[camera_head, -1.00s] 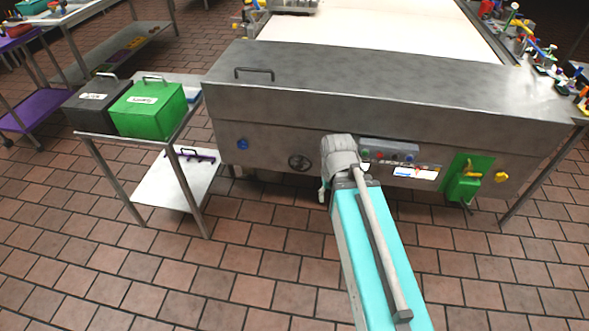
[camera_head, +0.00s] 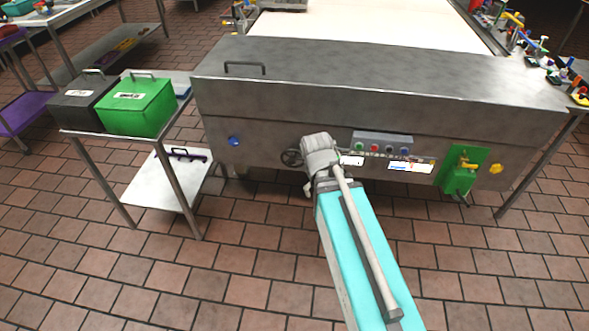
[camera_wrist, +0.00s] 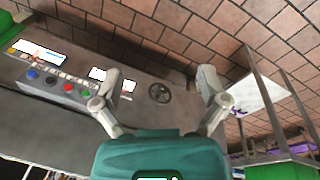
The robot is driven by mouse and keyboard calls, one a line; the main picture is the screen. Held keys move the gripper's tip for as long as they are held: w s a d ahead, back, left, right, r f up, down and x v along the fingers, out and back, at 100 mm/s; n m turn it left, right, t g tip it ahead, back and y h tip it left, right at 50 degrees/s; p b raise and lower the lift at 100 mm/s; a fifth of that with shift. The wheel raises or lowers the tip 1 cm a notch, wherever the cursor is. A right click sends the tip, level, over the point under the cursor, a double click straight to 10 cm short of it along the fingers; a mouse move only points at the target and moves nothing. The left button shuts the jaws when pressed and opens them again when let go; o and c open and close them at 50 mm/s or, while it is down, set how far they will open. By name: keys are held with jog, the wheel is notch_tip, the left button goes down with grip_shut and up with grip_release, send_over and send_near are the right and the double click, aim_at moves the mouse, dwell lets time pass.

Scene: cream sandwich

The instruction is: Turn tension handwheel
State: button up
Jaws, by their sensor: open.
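The tension handwheel is a small dark round wheel (camera_head: 292,158) on the front face of the steel machine. I see a gap between the fingers and the wheel, and no contact. In the head view my wrist and arm hide most of the gripper.
A blue knob (camera_head: 234,141) is to the left. A side cart (camera_head: 187,146) carries green and black boxes. The floor in front is clear.

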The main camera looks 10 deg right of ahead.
jog(key=w+d+f+n+t+h+b, duration=0.35)
jog(key=w+f+n+b, duration=0.35)
jog(key=f+b, duration=0.4)
jog(key=n+t+b, duration=1.3)
jog(key=n+b, duration=1.3)
jog(key=b, duration=1.1)
send_near(292, 165)
jog(key=v, duration=0.3)
jog(key=shift+a+r+h, duration=0.2)
jog(key=shift+a+h, duration=0.05)
jog(key=shift+h, duration=0.1)
jog(key=shift+w, duration=0.1)
jog(key=x, duration=1.3)
jog(key=shift+w+d+f, duration=0.1)
jog(key=shift+w+f, duration=0.1)
jog(key=shift+w, duration=0.1)
